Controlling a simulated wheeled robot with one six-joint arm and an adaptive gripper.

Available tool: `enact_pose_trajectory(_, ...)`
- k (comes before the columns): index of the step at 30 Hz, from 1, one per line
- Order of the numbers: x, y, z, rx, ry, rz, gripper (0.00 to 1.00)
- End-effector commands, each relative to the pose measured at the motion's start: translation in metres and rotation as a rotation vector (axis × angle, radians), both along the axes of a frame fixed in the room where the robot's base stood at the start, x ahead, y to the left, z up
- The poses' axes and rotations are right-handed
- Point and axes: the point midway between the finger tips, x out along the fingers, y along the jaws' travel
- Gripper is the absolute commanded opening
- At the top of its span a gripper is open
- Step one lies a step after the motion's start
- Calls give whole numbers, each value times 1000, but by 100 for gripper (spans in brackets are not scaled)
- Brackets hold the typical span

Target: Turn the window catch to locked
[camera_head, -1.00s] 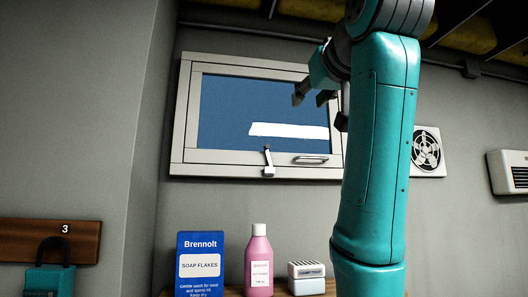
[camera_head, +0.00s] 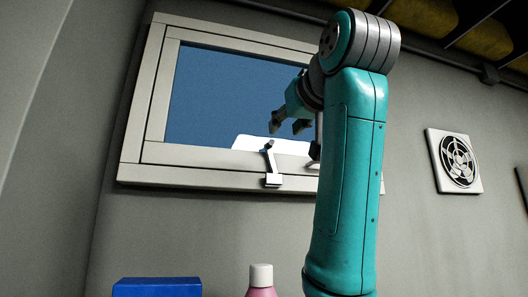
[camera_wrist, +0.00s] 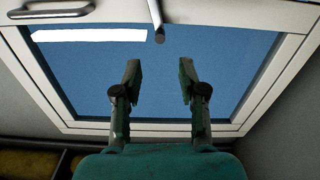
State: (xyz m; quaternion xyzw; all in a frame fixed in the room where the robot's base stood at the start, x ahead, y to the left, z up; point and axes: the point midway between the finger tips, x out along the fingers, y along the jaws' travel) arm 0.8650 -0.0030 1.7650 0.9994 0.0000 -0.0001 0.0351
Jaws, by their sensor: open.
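The window catch (camera_head: 271,164) sits on the bottom rail of the window frame (camera_head: 205,182). Its small lever points up from a pale base, leaning slightly left, with a dark knob at the top. In the wrist view, which is upside down, the lever (camera_wrist: 156,16) comes in from the top edge and its base is cut off. My gripper (camera_head: 287,127) is open and empty, in front of the blue pane, just above and right of the knob in the head view. In the wrist view the gripper (camera_wrist: 160,72) has its fingers either side of the lever's line, apart from it.
A bar handle (camera_wrist: 52,10) is on the same rail. A blue box (camera_head: 157,288) and a pink bottle (camera_head: 261,283) stand below the window. A wall fan (camera_head: 455,160) is to the right. The wall under the window is bare.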

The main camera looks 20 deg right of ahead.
Motion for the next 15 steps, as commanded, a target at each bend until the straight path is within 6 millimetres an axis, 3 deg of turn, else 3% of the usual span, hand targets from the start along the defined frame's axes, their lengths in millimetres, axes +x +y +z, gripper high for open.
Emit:
enact_pose_trajectory(5, 13, 0, -1, 0, 3, 0, 41)
enact_pose_trajectory(15, 70, 0, -1, 0, 4, 0, 41)
